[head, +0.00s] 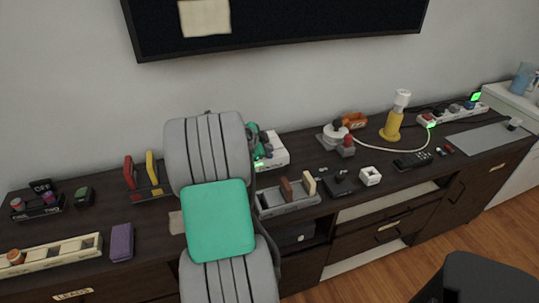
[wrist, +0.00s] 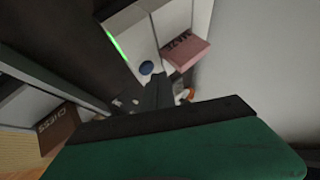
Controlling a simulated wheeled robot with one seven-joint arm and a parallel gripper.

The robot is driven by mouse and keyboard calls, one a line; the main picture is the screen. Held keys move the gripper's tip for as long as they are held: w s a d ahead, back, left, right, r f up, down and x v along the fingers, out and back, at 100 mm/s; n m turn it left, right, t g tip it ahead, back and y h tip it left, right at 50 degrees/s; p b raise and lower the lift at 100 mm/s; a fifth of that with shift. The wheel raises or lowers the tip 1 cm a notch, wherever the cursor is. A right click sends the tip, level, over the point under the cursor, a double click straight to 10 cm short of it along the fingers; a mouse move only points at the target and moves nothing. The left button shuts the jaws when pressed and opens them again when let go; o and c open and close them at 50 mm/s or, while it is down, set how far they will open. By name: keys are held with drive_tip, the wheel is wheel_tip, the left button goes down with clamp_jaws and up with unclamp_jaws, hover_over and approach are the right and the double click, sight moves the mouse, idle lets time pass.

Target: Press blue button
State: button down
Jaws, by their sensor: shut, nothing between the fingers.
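The blue button (wrist: 146,68) is a small round knob on the face of a white box (wrist: 168,22) with a glowing green strip, seen in the wrist view. The white box also shows in the head view (head: 274,152), partly behind my arm; the blue button is hidden there. My gripper (wrist: 166,88) shows in the wrist view as dark fingers held together, with nothing between them. The fingertips appear close to the button, just below and right of it in the picture. I cannot tell whether they touch it.
In the head view, a grey tray with upright levers (head: 290,200) stands in front of the white box. A white and red device (head: 336,136) and a yellow stand (head: 392,124) are to the right.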

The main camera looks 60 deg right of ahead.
drive_tip(key=shift+f, duration=0.1)
drive_tip(key=shift+f+b, duration=0.4)
drive_tip(key=shift+b, duration=0.3)
drive_tip(key=shift+f, duration=0.1)
idle(0.3)
drive_tip(key=shift+r, duration=0.6)
wheel_tip(320, 180, up, 6)
drive_tip(key=shift+p, duration=0.85)
